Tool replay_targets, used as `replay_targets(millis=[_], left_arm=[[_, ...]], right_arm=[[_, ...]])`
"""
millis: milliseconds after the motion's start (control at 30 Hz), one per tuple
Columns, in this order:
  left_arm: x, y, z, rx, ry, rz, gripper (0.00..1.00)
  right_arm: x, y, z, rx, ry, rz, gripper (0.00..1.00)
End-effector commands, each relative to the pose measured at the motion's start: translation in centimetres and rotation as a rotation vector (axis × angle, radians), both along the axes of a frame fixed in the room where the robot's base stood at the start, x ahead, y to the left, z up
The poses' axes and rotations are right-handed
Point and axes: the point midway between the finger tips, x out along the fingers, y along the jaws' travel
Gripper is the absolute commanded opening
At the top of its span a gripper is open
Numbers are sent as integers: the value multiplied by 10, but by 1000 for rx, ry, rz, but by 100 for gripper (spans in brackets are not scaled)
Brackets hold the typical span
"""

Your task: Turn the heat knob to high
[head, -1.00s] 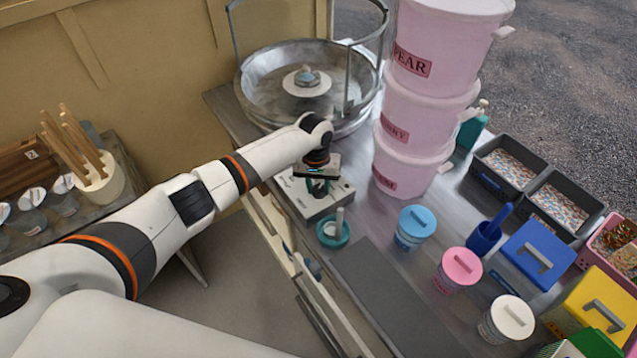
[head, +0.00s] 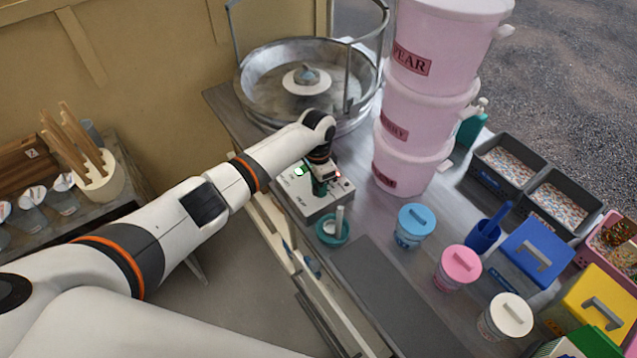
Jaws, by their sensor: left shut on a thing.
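The heat control is a pale grey box (head: 316,204) on the counter, in front of the metal candyfloss bowl. My left gripper (head: 320,188) points down onto the top of this box and is shut on the heat knob. The knob itself is mostly hidden by the fingers, so its pointer and setting cannot be read. A green light (head: 299,171) shows on the box left of the gripper, and a small red glow shows at its right. My right gripper is not in view.
The metal bowl (head: 262,104) with its frame stands behind the box. Stacked pink tubs (head: 410,135) stand close at its right. A teal dish (head: 332,233) with a white-handled tool sits just in front. A dark grey mat (head: 385,290) lies farther forward.

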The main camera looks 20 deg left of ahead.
Motion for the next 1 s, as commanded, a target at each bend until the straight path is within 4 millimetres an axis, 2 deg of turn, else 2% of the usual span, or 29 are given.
replay_targets(millis=[500, 1000], left_arm=[[1, -1, 1, -2, -4, -432, 11], [1, -2, 2, -2, -4, -592, 11]], right_arm=[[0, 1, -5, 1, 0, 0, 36], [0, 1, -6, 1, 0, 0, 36]])
